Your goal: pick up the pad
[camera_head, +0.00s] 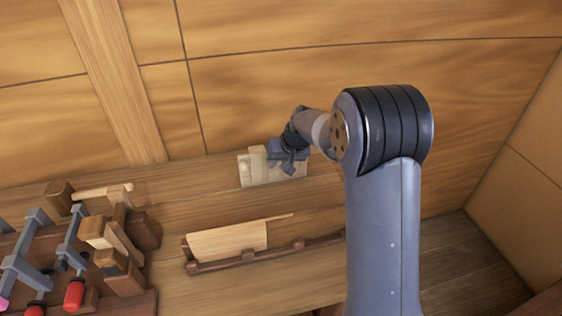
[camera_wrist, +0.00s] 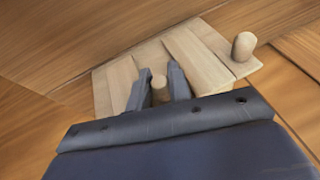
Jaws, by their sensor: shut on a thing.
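In the wrist view, a pale wooden piece with a short round peg, which looks like the pad (camera_wrist: 122,84), lies under my gripper (camera_wrist: 160,82). The two dark fingers are shut on the sides of the peg (camera_wrist: 159,83). In the head view my gripper (camera_head: 289,160) is low at the foot of the planked wall, with pale wood (camera_head: 272,176) showing beneath and left of it. The lower part of the pad is hidden by the gripper body. I cannot tell whether the pad touches what is below it.
A second round peg (camera_wrist: 243,46) stands on the pale boards at the right. A long dark wooden tray (camera_head: 205,267) holding a pale board (camera_head: 228,240) lies nearer. Grey clamps (camera_head: 72,240) with red handles and wooden blocks crowd the left. The plank wall (camera_head: 260,100) rises close behind.

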